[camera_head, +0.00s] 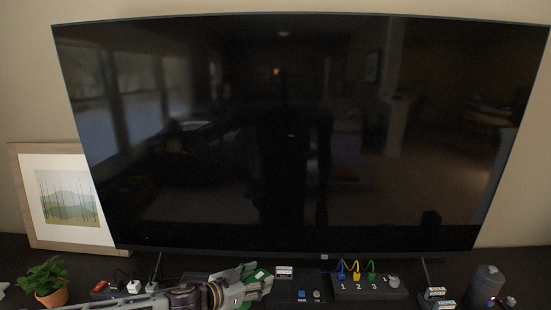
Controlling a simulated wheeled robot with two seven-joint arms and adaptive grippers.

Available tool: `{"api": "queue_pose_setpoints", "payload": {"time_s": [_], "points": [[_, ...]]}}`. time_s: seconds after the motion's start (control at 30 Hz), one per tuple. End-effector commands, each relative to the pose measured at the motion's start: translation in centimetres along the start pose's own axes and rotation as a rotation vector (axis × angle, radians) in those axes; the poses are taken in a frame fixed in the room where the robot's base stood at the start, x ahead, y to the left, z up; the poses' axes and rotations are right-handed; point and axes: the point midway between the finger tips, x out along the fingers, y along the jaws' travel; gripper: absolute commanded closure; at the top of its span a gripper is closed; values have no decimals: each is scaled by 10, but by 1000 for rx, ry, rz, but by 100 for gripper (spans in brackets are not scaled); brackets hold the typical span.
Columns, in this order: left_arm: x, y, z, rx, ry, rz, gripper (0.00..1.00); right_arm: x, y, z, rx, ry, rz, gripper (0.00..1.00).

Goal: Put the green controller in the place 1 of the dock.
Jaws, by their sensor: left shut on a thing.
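My left gripper (243,284) reaches in along the bottom edge and is shut on the green controller (254,275). Only green parts of it show around the fingers, and the rest is hidden. A black box marked 1, 2 and 3 (388,294), which looks like the dock, stands to the right of the gripper. Place 1 (342,292) is its left mark. Blue, yellow and green cables rise at its back. The controller is apart from this box. My right gripper is out of view.
A large dark television (290,130) rises behind. A small labelled block (284,272) and a dark panel with small knobs (302,296) lie between gripper and box. A dark cylinder (487,284) and small labelled boxes (435,293) stand right. A potted plant (46,282) and framed picture (66,197) are left.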

Motion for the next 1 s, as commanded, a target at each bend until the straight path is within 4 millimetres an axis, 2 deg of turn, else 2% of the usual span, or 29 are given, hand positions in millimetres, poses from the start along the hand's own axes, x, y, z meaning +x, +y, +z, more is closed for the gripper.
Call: {"api": "queue_pose_setpoints", "payload": {"time_s": [1.0], "points": [[-16, -19, 12, -74, 0, -176, 76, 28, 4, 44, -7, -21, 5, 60]]}}
